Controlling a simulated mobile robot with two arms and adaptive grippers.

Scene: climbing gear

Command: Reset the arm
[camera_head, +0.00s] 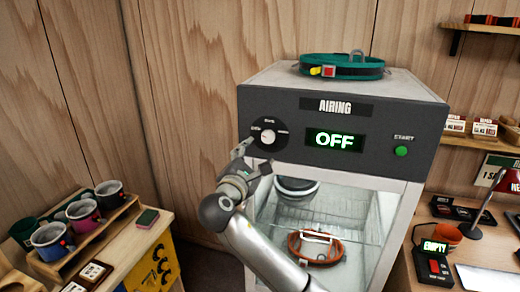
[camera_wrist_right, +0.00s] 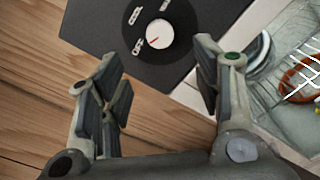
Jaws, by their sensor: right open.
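My right gripper (camera_head: 254,158) is in front of the upper left of the grey airing cabinet (camera_head: 400,110), just below and left of its dial (camera_head: 267,137). In the right wrist view my gripper (camera_wrist_right: 160,80) is open and empty, its two fingers wide apart. The dial (camera_wrist_right: 158,35), white with a red pointer, lies beyond the fingertips and apart from them. The display (camera_head: 335,140) reads OFF in green. A green START button (camera_head: 401,151) is at the panel's right. My left gripper is not in view.
A teal collar-like strap (camera_head: 341,66) lies on top of the cabinet. Behind its glass are an orange strap (camera_head: 316,248) and a dark round item (camera_head: 296,186). A desk with a red lamp (camera_head: 490,214) is at right.

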